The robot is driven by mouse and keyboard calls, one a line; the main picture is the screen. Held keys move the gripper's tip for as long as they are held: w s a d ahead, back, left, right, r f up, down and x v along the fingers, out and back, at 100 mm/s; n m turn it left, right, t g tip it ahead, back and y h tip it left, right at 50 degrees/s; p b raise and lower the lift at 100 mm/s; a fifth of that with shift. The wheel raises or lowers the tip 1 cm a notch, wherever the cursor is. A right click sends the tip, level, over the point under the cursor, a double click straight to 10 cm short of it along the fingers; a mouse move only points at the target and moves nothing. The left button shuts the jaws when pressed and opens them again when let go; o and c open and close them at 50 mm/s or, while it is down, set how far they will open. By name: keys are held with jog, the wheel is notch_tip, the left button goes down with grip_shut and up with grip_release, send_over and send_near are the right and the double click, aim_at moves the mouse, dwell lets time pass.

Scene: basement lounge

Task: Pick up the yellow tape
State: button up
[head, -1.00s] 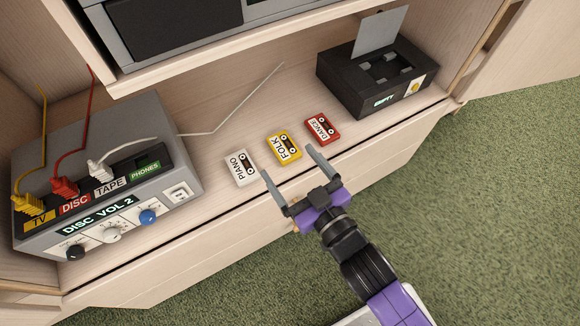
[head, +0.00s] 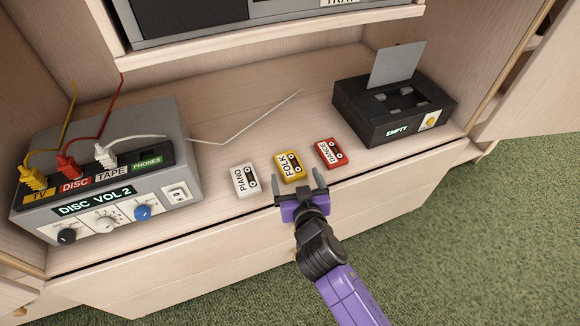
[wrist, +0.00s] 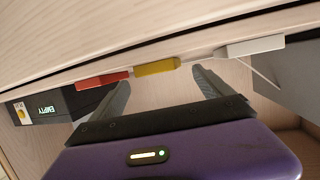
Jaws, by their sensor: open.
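The yellow tape (head: 289,167), labelled FOLK, lies flat on the shelf between two other tapes. It also shows edge-on in the wrist view (wrist: 157,67). My gripper (head: 298,184) is open and empty at the shelf's front edge, just in front of the yellow tape and apart from it. In the wrist view my two grey fingers (wrist: 164,88) point toward the yellow tape, which sits beyond the gap between them.
A white PIANO tape (head: 246,181) lies left of the yellow one, and a red DANCE tape (head: 331,154) right. A grey switch box (head: 110,190) with cables stands left. A black EMPTY deck (head: 395,105) stands right. An upper shelf hangs above.

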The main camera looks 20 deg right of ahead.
aim_at(290, 163)
jog(key=x, duration=0.4)
jog(key=shift+w+b, duration=0.25)
jog(key=shift+b, duration=0.05)
jog(key=c, duration=1.6)
jog(key=shift+r, duration=0.15)
